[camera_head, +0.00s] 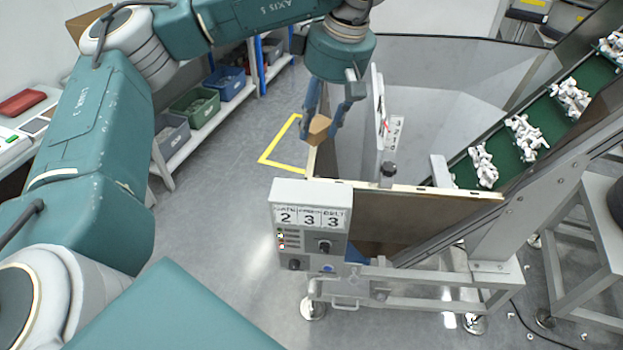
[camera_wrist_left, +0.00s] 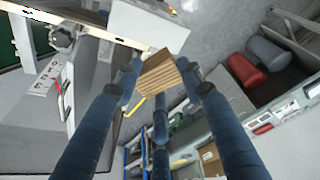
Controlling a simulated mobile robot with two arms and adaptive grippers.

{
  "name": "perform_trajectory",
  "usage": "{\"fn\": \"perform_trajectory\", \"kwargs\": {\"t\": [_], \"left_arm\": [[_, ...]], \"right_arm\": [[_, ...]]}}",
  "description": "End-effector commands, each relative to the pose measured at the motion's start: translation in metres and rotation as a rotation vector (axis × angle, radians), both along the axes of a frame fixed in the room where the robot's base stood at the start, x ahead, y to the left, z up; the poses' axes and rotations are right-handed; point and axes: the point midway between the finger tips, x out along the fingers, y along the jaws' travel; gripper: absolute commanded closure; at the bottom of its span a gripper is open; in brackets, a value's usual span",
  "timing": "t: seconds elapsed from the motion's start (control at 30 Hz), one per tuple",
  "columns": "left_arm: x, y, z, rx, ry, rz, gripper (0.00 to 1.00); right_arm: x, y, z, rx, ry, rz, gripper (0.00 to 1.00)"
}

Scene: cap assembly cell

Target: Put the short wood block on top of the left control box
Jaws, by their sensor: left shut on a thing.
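The short wood block (camera_head: 318,127) is a small brown block held between the blue fingers of my left gripper (camera_head: 327,118), above the hopper's near left edge. In the left wrist view the block (camera_wrist_left: 161,76) shows its striped grain between the fingertips of the gripper (camera_wrist_left: 160,88). The left control box (camera_head: 311,222) is a light grey box with the digits 2 3 3, lights and knobs on its front. The block is above and beyond the box, apart from it. The box's top looks bare. My right gripper is in neither view.
A hopper with a wooden rim (camera_head: 440,193) stands behind the box. A green conveyor (camera_head: 540,118) with white parts rises at the right. Shelves with bins (camera_head: 200,105) stand at the back left. A yellow floor marking (camera_head: 281,147) lies on open floor left of the hopper.

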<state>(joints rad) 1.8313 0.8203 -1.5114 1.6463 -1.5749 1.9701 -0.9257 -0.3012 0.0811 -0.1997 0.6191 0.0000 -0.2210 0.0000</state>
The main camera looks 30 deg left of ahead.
Motion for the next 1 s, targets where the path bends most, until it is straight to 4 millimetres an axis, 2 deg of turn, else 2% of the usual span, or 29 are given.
{"fn": "perform_trajectory", "kwargs": {"t": [0.03,0.1,0.17,0.27,0.5,0.6,0.8,1.0], "left_arm": [[0.003,0.006,0.017,0.003,-0.003,0.079,0.83],[0.004,0.011,0.022,0.007,-0.004,0.153,0.83],[0.005,0.013,0.018,0.008,-0.003,0.185,0.83],[0.004,0.014,-0.001,0.008,0.001,0.198,0.83],[0.003,0.014,-0.067,0.007,0.002,0.196,0.83],[0.002,0.014,-0.091,0.009,0.002,0.195,0.83],[0.004,0.015,-0.123,0.009,-0.004,0.195,0.83],[0.004,0.015,-0.142,0.008,-0.003,0.195,0.83]], "right_arm": [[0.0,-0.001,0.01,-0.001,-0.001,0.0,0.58],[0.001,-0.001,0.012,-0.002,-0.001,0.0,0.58],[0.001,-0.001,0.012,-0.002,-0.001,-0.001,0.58],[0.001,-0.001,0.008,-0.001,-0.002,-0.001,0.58],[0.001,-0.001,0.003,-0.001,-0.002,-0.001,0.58],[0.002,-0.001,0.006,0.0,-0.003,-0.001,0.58],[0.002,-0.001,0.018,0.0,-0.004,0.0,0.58],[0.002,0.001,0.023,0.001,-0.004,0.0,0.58]]}}
